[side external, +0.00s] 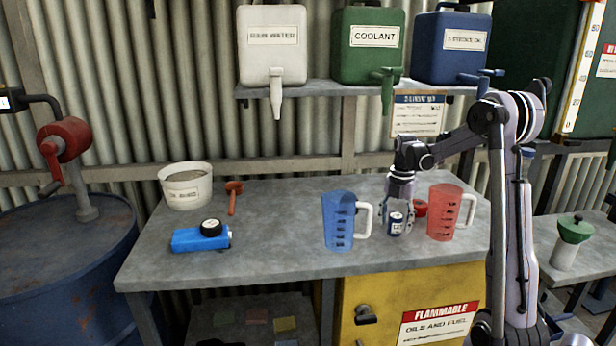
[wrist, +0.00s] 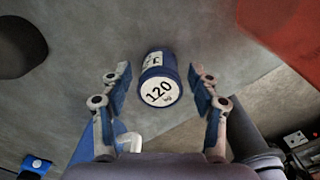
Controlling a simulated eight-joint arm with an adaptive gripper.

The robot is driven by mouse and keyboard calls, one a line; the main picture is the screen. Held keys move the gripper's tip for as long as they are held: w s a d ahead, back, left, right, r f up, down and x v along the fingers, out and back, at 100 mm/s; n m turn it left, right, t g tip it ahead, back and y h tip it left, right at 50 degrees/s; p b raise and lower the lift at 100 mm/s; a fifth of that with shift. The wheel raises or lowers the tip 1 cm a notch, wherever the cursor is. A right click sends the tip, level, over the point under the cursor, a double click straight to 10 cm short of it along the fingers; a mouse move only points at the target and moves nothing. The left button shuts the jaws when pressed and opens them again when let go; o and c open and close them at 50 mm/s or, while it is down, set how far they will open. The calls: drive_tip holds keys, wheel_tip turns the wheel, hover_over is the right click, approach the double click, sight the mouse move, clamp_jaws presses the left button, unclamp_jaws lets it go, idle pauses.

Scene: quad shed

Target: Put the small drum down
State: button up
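The small drum (side external: 396,224) is a blue can with a white label, upright on the grey bench between a blue jug and a red jug. In the wrist view the drum (wrist: 160,80) shows a white top marked "120 kg" and sits between my fingers. My gripper (side external: 400,198) points down just above and around the drum. In the wrist view my gripper (wrist: 160,92) is open, with a visible gap between each finger pad and the drum. Whether the drum's base fully touches the bench is hard to see.
The blue jug (side external: 338,220) stands left of the drum, its white handle towards it. The red jug (side external: 443,212) stands close on the right. A small red object (side external: 420,208) is just behind.

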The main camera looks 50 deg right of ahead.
sight(396, 216)
drive_tip(key=shift+r, duration=0.1)
wheel_tip(396, 216, up, 12)
idle(0.7)
drive_tip(key=a+f+m+t, duration=0.3)
drive_tip(key=a+m, duration=0.6)
drive_tip(key=a, duration=0.8)
drive_tip(key=s+a+f+m+t, duration=0.1)
drive_tip(key=a+m+t, duration=0.3)
drive_tip(key=a+m, duration=0.5)
drive_tip(key=a+f, duration=0.1)
drive_tip(key=a, duration=0.7)
drive_tip(key=shift+s+a+f, duration=0.3)
drive_tip(key=shift+f, duration=0.1)
